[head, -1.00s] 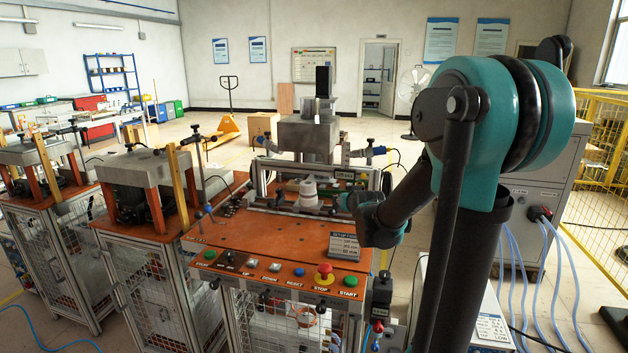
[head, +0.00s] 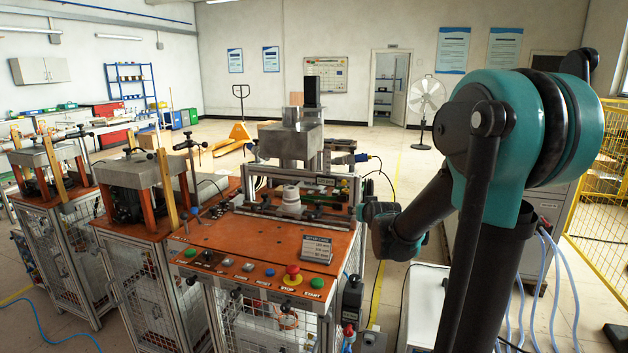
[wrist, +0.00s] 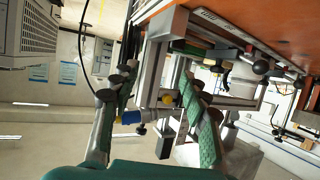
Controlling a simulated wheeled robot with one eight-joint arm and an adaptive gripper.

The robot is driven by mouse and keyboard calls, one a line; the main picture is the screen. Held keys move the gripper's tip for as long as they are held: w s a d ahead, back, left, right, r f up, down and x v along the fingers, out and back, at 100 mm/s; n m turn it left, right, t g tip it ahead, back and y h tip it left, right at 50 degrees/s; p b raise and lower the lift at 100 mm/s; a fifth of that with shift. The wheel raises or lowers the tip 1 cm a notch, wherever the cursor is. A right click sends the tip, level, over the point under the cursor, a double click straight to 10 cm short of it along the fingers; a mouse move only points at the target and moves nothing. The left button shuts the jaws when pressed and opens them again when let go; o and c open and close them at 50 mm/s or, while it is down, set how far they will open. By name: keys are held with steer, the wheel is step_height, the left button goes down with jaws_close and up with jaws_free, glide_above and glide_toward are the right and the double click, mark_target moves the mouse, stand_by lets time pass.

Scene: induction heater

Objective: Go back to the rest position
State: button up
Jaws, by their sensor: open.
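My gripper (head: 372,212) is beside the right edge of the orange-topped induction heater (head: 240,250) in the head view. My arm comes from the right, and its dark links hide part of the gripper. In the wrist view my gripper (wrist: 160,85) has its two green-padded fingers spread wide, with nothing held between them. A white stepped cylinder (head: 291,196) stands upright in the heater's fixture, left of the gripper and apart from it. The wrist picture is strongly tilted, with the orange top (wrist: 260,22) at its upper right.
Red, green and blue buttons line the heater's front edge, with a small sign (head: 317,247) on its top. Similar stations (head: 135,190) stand to the left. A grey cabinet (head: 548,215) and yellow fence (head: 590,250) are at right. Open floor lies behind.

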steer(key=s+d+f+g, duration=0.1)
steer(key=s+f+g, duration=0.2)
steer(key=s, duration=0.8)
steer(key=s+d+f+g, duration=0.1)
steer(key=s+f+g, duration=0.2)
steer(key=s+f, duration=0.5)
steer(key=s+d+f+g+h, duration=0.1)
steer(key=s+f+g, duration=0.2)
steer(key=s, duration=1.1)
step_height(320, 180, down, 3)
steer(key=shift+s+f+m, duration=0.15)
steer(key=shift+s+m, duration=0.25)
